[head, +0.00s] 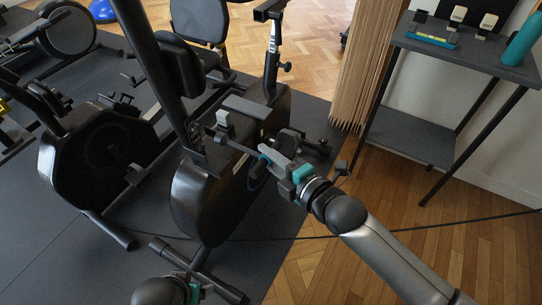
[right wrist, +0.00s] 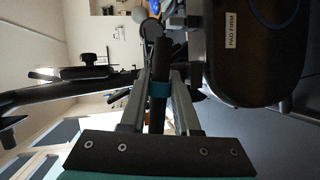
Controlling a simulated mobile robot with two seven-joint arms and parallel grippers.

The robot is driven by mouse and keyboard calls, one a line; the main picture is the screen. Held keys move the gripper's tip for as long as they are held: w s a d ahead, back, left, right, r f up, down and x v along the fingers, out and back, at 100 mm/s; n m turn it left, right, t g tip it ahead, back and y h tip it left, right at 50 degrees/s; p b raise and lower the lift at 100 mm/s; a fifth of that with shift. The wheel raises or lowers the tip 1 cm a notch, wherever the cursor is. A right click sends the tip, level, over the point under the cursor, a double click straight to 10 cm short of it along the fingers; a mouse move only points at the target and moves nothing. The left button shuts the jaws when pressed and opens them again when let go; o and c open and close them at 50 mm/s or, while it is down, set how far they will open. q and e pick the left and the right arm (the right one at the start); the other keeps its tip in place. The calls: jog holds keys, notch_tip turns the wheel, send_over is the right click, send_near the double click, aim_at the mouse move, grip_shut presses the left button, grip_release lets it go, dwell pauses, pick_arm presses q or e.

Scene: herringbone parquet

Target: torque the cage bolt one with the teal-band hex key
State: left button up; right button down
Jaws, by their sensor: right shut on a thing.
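My right gripper (head: 267,154) reaches in from the right to the near exercise bike (head: 205,190). It is shut on the teal-band hex key, whose dark shaft and teal band (right wrist: 160,89) show between the two fingers in the right wrist view. A small patch of the teal band (head: 264,157) also shows in the head view. The key's far end lies close to the bike's parts; whether it touches a bolt I cannot tell. I cannot pick out cage bolt one. Part of my left arm shows at the bottom edge of the head view; its fingers cannot be made out.
A dark side table (head: 470,58) at the upper right holds a teal bottle (head: 521,40), a yellow-and-teal bar (head: 432,36) and small blocks. Wooden slats (head: 362,65) stand behind the bike. Another bike (head: 95,155) stands left. Open parquet lies at right.

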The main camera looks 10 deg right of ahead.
aim_at(251, 152)
jog(key=shift+w+a+r, duration=0.1)
jog(key=shift+w+a, duration=0.8)
jog(key=shift+a, duration=0.25)
jog(key=shift+w+a, duration=0.6)
jog(key=shift+a, duration=0.3)
pick_arm(q)
jog(key=shift+w+r, duration=0.1)
jog(key=shift+r, duration=0.05)
pick_arm(e)
jog(key=shift+a, duration=0.1)
jog(key=shift+w+a, duration=0.1)
jog(key=shift+w, duration=0.05)
pick_arm(q)
jog(key=shift+s+a+f, duration=0.1)
jog(key=shift+s+f, duration=0.35)
jog(key=shift+f, duration=0.25)
jog(key=shift+w+r+p, duration=0.2)
jog(key=shift+w+p, duration=0.05)
jog(key=shift+p, duration=0.05)
pick_arm(e)
jog(key=shift+w+a, duration=0.1)
jog(key=shift+a, duration=0.05)
pick_arm(q)
jog(key=shift+s+f, duration=0.35)
jog(key=shift+f, duration=0.2)
